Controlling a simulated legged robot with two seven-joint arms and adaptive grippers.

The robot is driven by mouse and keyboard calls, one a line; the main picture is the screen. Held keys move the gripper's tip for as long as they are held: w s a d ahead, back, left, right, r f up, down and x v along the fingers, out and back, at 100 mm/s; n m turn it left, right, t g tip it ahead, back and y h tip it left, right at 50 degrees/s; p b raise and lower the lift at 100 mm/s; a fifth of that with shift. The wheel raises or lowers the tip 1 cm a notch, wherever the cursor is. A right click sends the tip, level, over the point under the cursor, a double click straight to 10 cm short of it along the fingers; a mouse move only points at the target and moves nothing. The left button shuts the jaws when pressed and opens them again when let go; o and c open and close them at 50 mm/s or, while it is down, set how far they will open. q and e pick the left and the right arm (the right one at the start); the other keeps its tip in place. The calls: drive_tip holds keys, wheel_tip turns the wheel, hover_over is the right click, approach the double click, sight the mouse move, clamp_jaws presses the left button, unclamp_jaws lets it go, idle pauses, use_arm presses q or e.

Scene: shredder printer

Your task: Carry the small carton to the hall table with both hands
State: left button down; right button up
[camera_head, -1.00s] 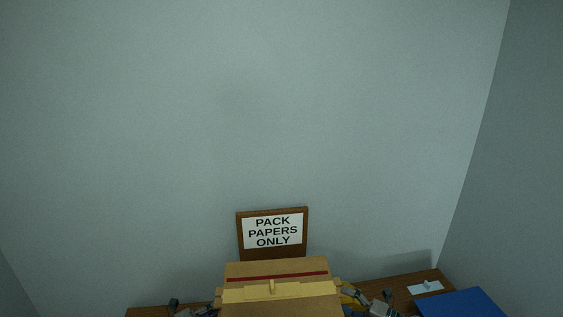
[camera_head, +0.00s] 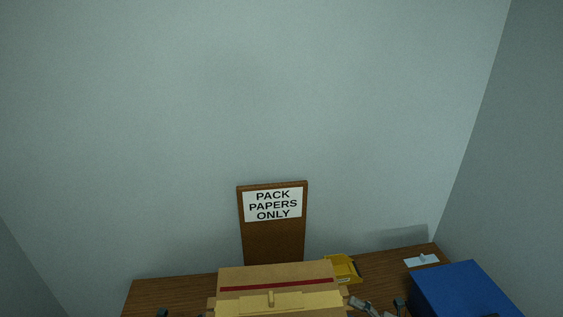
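The small carton (camera_head: 245,274) is brown cardboard with a dark red stripe and yellowish folders or papers at its near side. It is at the bottom centre of the head view, over the wooden table (camera_head: 170,290), and its lower part is cut off. I cannot tell whether it touches the table. My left gripper (camera_head: 180,314) shows only as dark and grey bits at the bottom edge, left of the carton. My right gripper (camera_head: 378,309) is partly in view just right of the carton. The fingers' grip on the carton is hidden.
A brown board with a "PACK PAPERS ONLY" sign (camera_head: 272,205) stands behind the carton against the wall. A yellow tray (camera_head: 342,267) is behind the carton's right corner. A blue box (camera_head: 458,290) and a small pale plate (camera_head: 421,260) are at the right. Table at the left is bare.

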use_arm(q)
drive_tip(key=shift+s+a, duration=0.15)
drive_tip(key=shift+s, duration=0.15)
use_arm(e)
drive_tip(key=shift+s+d, duration=0.1)
drive_tip(key=shift+s, duration=0.25)
use_arm(q)
drive_tip(key=shift+s, duration=0.1)
